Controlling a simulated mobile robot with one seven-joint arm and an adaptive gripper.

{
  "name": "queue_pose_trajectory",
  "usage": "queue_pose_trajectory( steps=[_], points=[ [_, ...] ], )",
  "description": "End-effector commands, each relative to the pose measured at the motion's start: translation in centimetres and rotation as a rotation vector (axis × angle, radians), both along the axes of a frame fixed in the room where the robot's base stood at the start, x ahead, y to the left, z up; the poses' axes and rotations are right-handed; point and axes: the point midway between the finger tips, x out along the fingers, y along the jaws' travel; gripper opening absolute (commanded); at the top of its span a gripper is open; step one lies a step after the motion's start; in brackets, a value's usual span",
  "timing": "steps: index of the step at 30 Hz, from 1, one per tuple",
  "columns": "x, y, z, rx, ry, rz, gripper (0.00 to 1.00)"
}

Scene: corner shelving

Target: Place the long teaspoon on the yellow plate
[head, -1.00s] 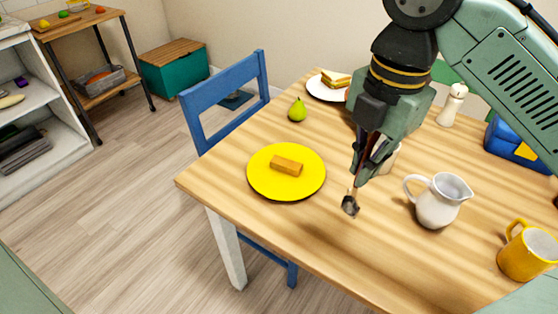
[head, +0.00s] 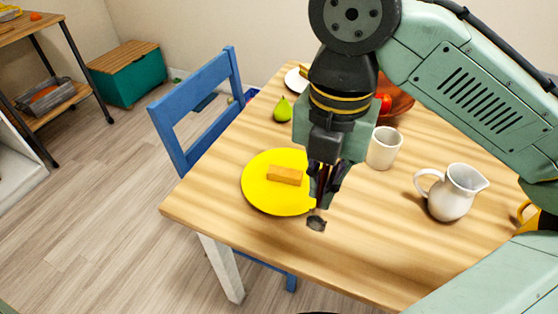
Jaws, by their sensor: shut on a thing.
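The yellow plate (head: 262,200) lies on the wooden table near its left corner and holds an orange-brown block (head: 285,175). My gripper (head: 322,204) points down at the plate's right edge in the picture. It is shut on the long teaspoon (head: 316,223), whose dark bowl hangs below the fingertips. The spoon's upper part is hidden by the fingers. The bowl appears just right of the plate and above the table; its exact height is hard to tell.
A white cup (head: 384,148) and a white pitcher (head: 452,192) stand right of my gripper. A green pear (head: 283,110) sits behind the plate. A blue chair (head: 190,118) is at the table's left side. Bare table lies in front of the pitcher.

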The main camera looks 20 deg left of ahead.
Motion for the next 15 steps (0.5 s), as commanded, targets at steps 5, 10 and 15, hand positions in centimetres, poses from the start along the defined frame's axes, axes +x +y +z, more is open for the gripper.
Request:
queue_pose_trajectory(
  steps=[5,10,15],
  points=[
    [3.0,3.5,-0.2,0.000,0.004,0.005,0.00],
    [6.2,6.7,-0.6,-0.001,0.003,0.001,0.00],
    [8.8,9.4,-0.9,-0.002,0.001,-0.001,0.00]
  ],
)
